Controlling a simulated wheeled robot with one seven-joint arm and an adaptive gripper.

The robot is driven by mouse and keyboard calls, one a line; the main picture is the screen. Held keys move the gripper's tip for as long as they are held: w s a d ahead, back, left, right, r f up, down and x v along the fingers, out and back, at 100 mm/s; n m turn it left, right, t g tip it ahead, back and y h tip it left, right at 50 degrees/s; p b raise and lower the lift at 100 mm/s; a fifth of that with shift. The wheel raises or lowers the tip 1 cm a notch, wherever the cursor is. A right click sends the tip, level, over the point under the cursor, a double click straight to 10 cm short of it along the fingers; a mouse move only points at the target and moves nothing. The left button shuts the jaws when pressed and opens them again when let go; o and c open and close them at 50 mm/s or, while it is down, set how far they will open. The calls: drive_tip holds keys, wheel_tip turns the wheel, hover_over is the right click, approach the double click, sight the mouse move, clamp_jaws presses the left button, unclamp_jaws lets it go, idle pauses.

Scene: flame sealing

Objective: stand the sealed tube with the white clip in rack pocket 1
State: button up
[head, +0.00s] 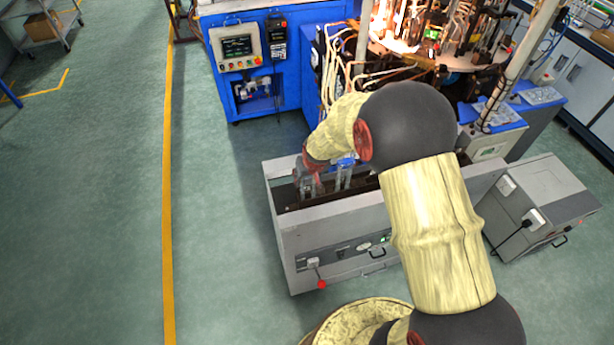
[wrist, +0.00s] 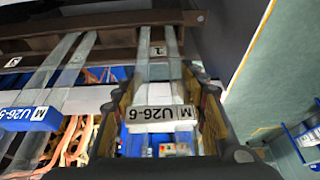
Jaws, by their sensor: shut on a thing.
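My gripper (wrist: 160,98) is shut on the tube with the white clip (wrist: 160,127), with one finger on each side. The tube's two clear legs (wrist: 143,60) run away from the clip to the dark brown rack (wrist: 105,58). They lie either side of the rack's label 1 (wrist: 157,51). I cannot tell whether their far ends are inside the pocket or only over it. In the head view my gripper (head: 311,183) is over the grey box's open top, partly hidden by my arm.
A second tube with a blue clip (wrist: 22,119) stands at the rack's label 2 (wrist: 12,62), left of my gripper in the wrist view. The grey box (head: 335,235) has raised walls around the rack. Open green floor lies left of it.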

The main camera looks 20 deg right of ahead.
idle(0.3)
drive_tip(key=o, duration=1.2)
drive_tip(key=shift+o, duration=0.4)
drive_tip(key=v, duration=1.2)
drive_tip(key=shift+s, duration=0.15)
